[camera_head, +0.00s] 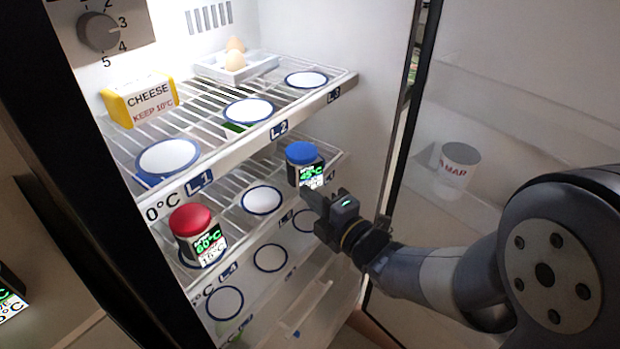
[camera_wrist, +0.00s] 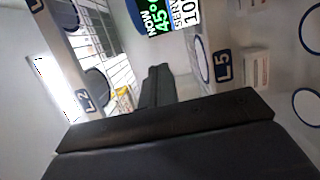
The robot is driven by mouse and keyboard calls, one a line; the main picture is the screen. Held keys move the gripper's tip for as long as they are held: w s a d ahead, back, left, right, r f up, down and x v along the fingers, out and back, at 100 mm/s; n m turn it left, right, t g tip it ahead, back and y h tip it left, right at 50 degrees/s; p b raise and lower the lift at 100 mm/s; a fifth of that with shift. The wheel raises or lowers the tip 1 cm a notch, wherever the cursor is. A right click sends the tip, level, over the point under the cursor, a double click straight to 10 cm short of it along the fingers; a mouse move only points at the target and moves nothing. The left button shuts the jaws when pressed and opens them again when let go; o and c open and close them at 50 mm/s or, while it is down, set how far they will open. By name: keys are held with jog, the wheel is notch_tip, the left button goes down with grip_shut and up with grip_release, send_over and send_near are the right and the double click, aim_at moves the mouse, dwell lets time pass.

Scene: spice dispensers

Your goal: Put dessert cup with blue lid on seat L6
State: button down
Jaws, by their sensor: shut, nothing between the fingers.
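The dessert cup with blue lid (camera_head: 303,165) stands upright at the right end of the fridge's middle shelf. Its dark label with green digits shows in the wrist view (camera_wrist: 170,14), cut off by the top edge. The seat under it and most of the seat tag beside it are hidden. My gripper (camera_head: 316,200) is shut and empty, just in front of and below the cup. Whether it touches the cup I cannot tell. The dark gripper parts also show in the wrist view (camera_wrist: 156,85).
A red-lidded cup (camera_head: 194,235) stands on the left seat of the middle shelf. The white seat disc (camera_head: 262,199) between the cups is empty. The upper shelf holds a cheese box (camera_head: 140,100) and an egg tray (camera_head: 238,68). The open door holds a white mug (camera_head: 457,168).

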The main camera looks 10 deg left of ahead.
aim_at(321, 164)
jog(key=shift+w+a, duration=0.25)
jog(key=shift+w, duration=0.5)
jog(key=shift+w+a, duration=0.25)
jog(key=shift+w, duration=0.55)
jog(key=shift+w+a, duration=0.25)
jog(key=shift+w, duration=0.5)
jog(key=w, duration=0.2)
jog(key=w+b, duration=0.1)
jog(key=w, duration=0.2)
jog(key=w+a+b, duration=0.1)
jog(key=w, duration=0.1)
jog(key=shift+w+a, duration=0.1)
jog(key=shift+w, duration=0.3)
jog(key=shift+s, duration=0.1)
